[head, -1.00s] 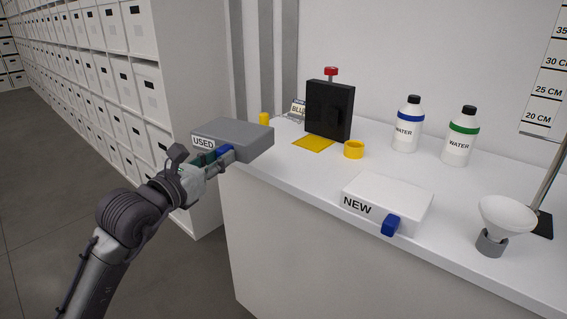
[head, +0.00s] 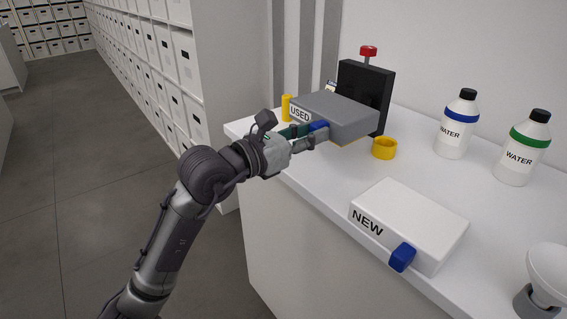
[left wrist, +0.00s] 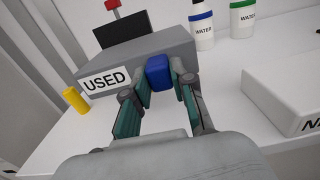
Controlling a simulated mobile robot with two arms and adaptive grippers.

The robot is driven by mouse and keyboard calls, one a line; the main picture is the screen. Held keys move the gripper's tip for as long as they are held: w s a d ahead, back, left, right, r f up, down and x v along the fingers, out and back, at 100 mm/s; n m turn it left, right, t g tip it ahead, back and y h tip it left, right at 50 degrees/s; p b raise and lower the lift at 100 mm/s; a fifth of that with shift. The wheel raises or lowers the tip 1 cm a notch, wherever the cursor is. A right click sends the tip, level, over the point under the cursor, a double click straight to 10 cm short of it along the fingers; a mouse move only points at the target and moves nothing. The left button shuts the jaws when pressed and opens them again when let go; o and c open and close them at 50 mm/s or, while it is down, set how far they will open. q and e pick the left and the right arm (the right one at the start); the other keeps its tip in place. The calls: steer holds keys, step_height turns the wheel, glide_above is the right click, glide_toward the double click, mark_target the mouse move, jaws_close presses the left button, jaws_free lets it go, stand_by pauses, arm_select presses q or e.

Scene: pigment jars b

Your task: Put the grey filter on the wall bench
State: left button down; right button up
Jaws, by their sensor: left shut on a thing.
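The grey filter (head: 340,114), labelled USED, is held by its blue tab (head: 318,126) in my left gripper (head: 312,134). In the left wrist view the grey filter (left wrist: 135,65) hangs ahead of the fingers, and its blue tab (left wrist: 159,72) sits between them. The filter is over the left part of the white wall bench (head: 290,185), in front of the black box with the red knob. I cannot tell whether it touches the bench top. My right gripper is not in view.
A white NEW filter (head: 415,215) with a blue tab lies near the bench's front edge. A yellow ring (head: 384,148), a yellow cylinder (head: 286,107), the black box (head: 365,90) and two water bottles (head: 456,125) stand around. Bench space between the ring and the NEW filter is clear.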

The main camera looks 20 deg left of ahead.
arm_select(q)
steer(key=a+f+b, duration=0.2)
steer(key=a+f, duration=0.4)
steer(key=f, duration=0.2)
steer(key=shift+s+a, duration=0.35)
steer(key=shift+a, duration=0.05)
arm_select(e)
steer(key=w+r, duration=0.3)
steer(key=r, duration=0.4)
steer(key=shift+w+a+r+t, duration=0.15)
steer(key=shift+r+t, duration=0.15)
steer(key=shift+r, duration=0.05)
arm_select(q)
steer(key=shift+f, duration=0.15)
steer(key=c, duration=1)
jaws_free()
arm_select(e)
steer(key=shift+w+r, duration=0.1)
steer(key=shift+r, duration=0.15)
